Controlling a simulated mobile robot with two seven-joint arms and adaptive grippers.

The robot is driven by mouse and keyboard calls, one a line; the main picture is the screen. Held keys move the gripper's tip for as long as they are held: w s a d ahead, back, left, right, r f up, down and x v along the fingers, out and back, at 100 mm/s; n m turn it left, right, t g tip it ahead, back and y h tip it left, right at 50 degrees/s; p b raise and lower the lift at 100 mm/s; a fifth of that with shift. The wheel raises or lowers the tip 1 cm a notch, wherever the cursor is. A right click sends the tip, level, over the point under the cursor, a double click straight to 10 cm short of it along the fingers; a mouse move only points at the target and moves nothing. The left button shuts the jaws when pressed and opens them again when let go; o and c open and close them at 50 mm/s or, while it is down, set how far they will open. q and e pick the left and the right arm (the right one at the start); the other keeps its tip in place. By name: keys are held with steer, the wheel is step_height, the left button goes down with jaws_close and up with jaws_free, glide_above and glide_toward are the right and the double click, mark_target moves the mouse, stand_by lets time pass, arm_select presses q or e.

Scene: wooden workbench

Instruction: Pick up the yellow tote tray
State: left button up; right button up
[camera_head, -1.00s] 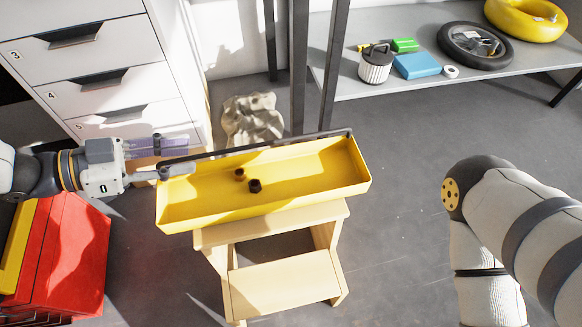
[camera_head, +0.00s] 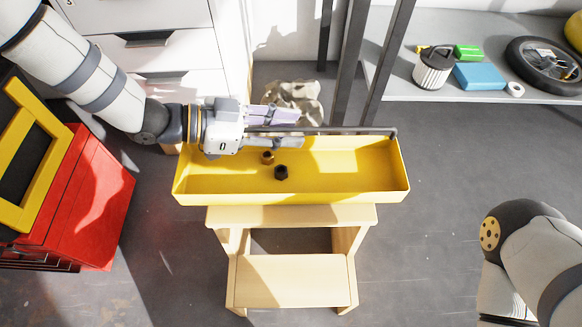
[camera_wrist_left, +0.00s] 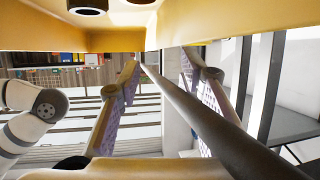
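The yellow tote tray (camera_head: 345,172) rests on a wooden step stool, long side toward me. A dark handle bar (camera_head: 345,131) runs lengthwise above it. Two small pieces, one brown (camera_head: 267,157) and one dark (camera_head: 281,172), lie in the tray. My left gripper (camera_head: 298,127) is over the tray's back left part, pointing right. In the left wrist view its two fingers (camera_wrist_left: 160,88) are spread, with the bar (camera_wrist_left: 205,115) passing between them and no clear grip on it. The tray (camera_wrist_left: 115,40) shows along the top there. My right gripper is out of view.
The wooden step stool (camera_head: 290,285) stands under the tray. A red cabinet (camera_head: 85,195) is at left, white drawers (camera_head: 165,55) behind. A grey shelf (camera_head: 430,88) at back right holds a filter, a blue box and a wheel. Dark posts (camera_head: 350,65) rise behind the tray.

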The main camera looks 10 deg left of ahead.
arm_select(q)
jaws_close()
steer(key=shift+r, duration=0.1)
